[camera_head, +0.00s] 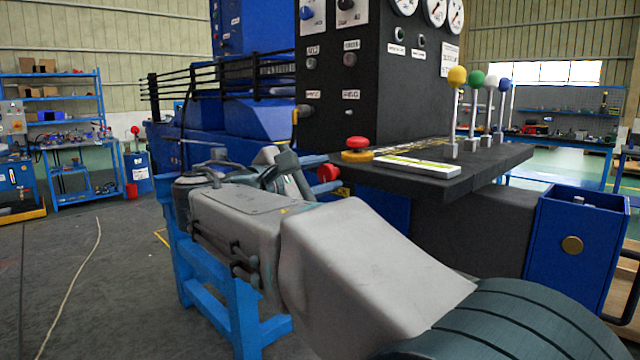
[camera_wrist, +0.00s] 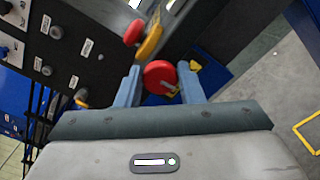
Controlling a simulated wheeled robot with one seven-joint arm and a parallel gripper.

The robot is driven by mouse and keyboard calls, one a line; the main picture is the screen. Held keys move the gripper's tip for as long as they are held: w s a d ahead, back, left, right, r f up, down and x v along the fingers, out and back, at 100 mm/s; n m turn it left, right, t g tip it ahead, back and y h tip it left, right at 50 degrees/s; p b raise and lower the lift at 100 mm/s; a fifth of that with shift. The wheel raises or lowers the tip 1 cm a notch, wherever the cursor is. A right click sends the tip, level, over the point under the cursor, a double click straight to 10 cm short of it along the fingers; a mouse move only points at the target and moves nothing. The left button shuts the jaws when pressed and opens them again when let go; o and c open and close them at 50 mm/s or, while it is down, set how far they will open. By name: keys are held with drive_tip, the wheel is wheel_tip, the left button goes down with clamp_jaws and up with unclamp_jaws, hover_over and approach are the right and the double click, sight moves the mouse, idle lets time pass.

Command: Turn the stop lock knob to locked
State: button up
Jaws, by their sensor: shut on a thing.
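A round red knob (camera_wrist: 160,77) with a pale mark on its face sits between my gripper's two blue-grey fingers in the wrist view. My gripper (camera_wrist: 160,84) is shut on this knob. In the head view the red knob (camera_head: 328,172) shows at the front of the black console, below the desk edge, and my gripper (camera_head: 301,176) is beside it. My own arm hides part of that area. I take this knob for the stop lock knob, but I cannot read its label or its turned position.
A red mushroom button (camera_head: 357,143) on a yellow base stands on the desk (camera_head: 480,165) just above the knob. Several levers with coloured balls (camera_head: 457,77) rise farther right. A blue box (camera_head: 570,245) hangs at the right. Open floor (camera_head: 70,275) lies at the left.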

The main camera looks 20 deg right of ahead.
drive_tip(key=shift+m+b, duration=0.35)
drive_tip(key=shift+m, duration=0.35)
drive_tip(key=o, duration=0.9)
drive_tip(key=shift+o, duration=0.2)
drive_tip(key=p+v, duration=0.2)
drive_tip(key=v, duration=1.2)
drive_tip(key=shift+d, duration=0.15)
